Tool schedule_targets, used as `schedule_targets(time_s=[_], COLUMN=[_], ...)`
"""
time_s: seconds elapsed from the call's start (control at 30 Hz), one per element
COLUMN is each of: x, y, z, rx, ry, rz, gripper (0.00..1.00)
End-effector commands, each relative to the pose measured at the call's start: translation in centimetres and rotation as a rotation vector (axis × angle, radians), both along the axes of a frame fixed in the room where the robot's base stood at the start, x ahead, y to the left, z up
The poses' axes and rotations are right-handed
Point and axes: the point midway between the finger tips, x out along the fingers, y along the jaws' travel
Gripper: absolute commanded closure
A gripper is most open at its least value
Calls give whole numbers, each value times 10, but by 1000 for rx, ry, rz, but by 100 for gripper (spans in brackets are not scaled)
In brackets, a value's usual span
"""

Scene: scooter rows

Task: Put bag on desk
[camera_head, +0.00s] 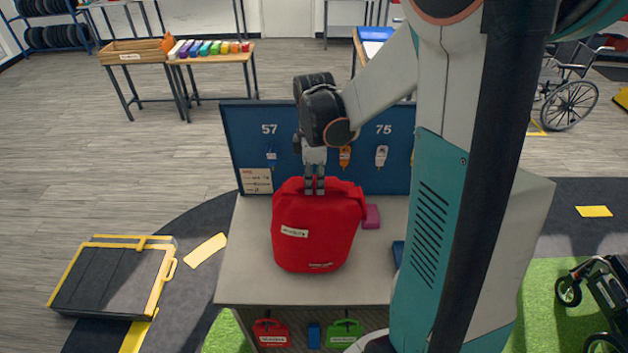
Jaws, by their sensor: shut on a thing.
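A red bag (318,232) with small white labels stands upright at the desk, over the left part of its top. I cannot tell whether its base touches the surface. My gripper (314,188) points down at the bag's top edge and is shut on it. The desk (255,285) has a light grey top and a dark blue back panel (250,130) marked 57 and 75, with small tags hanging on it. My arm hides the right part of the desk.
A small magenta item (371,217) lies right of the bag, and a dark blue item (398,253) shows partly beside my arm. Below are red (271,334) and green (344,333) cases. A black and yellow folded ramp (115,277) lies left. A wheelchair (568,90) stands back right.

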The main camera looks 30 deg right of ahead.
Motion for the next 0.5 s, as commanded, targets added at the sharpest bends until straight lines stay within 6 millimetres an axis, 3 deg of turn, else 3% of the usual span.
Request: schedule_targets(time_s=[0.3,0.33,0.4,0.5], x=[0,0,0,0], y=[0,0,0,0], z=[-2,-2,-2,-1], rx=[0,0,0,0], ry=[0,0,0,0], rz=[0,0,0,0], gripper=[100,78,62,62])
